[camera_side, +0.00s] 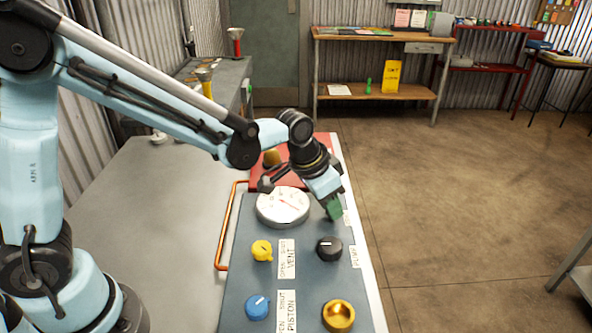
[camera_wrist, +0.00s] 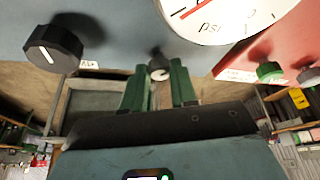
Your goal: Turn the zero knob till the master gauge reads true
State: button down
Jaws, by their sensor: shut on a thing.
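The master gauge (camera_side: 283,207) is a round white dial with a red needle on the grey panel. In the wrist view its lower part (camera_wrist: 225,25) shows, with the letters "psi" and part of the red needle. I cannot read the value. A small dark knob with a pale face, which I take as the zero knob (camera_wrist: 159,69), sits beside the gauge. My gripper (camera_side: 334,211) reaches down to the panel right of the gauge. Its green fingers (camera_wrist: 158,84) are shut on this knob, one on each side. In the side view the fingers hide the knob.
A black pump knob (camera_side: 329,248), a yellow vent knob (camera_side: 262,250), a blue piston knob (camera_side: 257,307) and a brass knob (camera_side: 338,315) stand on the panel. An orange pipe (camera_side: 223,230) runs along its left edge. A red panel (camera_side: 318,172) lies behind.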

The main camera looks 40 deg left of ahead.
dwell(0.5)
jog(key=c, duration=0.9)
grip_release()
jog(key=v, duration=1.2)
jog(key=s+a+f+n+t, duration=0.1)
jog(key=s+a, duration=0.2)
jog(key=s+a+f+n+t+y, duration=0.1)
jog(key=s+a, duration=0.2)
jog(key=s+a+f+n+t, duration=0.1)
jog(key=s+a+n, duration=0.1)
jog(key=s+a, duration=0.1)
jog(key=shift+s+a+f+y, duration=0.3)
jog(key=shift+s+a+f, duration=0.1)
jog(key=shift+s, duration=0.15)
